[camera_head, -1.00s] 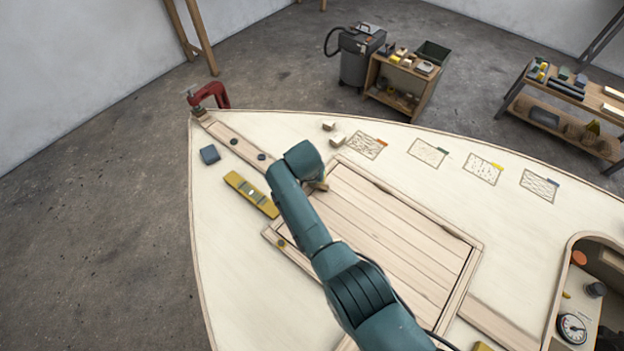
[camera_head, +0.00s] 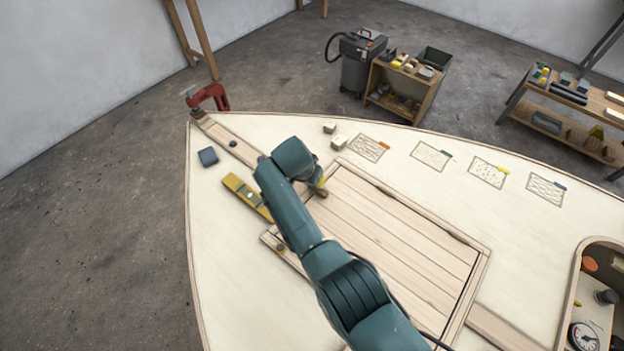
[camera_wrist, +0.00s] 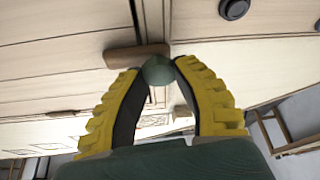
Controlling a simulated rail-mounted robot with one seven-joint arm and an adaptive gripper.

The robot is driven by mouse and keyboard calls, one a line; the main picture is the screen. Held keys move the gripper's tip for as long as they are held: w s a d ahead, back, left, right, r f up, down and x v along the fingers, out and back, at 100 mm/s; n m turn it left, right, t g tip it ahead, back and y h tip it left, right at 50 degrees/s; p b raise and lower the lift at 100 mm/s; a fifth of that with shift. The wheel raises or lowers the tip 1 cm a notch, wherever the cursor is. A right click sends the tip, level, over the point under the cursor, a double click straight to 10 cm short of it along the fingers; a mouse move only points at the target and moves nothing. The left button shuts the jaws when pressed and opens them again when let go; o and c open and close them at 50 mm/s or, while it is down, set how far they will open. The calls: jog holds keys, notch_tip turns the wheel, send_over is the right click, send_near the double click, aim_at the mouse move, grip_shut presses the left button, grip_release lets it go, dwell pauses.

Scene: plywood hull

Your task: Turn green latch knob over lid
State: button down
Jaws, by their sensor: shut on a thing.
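The green latch knob (camera_wrist: 158,70) sits between my gripper's yellow fingers in the wrist view, with a finger pad against each side. My gripper (camera_wrist: 160,84) is shut on it. A brown wooden latch bar (camera_wrist: 136,55) extends left from the knob in that view. In the head view the bar's end (camera_head: 322,193) shows beside my gripper (camera_head: 318,184), at the upper left corner of the planked lid (camera_head: 400,240). My arm hides the knob there and crosses the lid's left part. I cannot tell exactly how far the bar overlaps the lid.
A yellow level (camera_head: 243,194) lies left of my arm, and a dark blue block (camera_head: 208,157) lies beyond it. Two pale blocks (camera_head: 338,142) stand near the lid's far corner. A red clamp (camera_head: 210,97) grips the bow. An open recess (camera_head: 590,300) lies at right.

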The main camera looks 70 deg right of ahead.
jog(key=c, duration=0.7)
grip_release()
jog(key=shift+f, duration=0.15)
jog(key=shift+a+r, duration=0.15)
jog(key=shift+r, duration=0.3)
jog(key=v, duration=1.1)
jog(key=shift+r, duration=0.1)
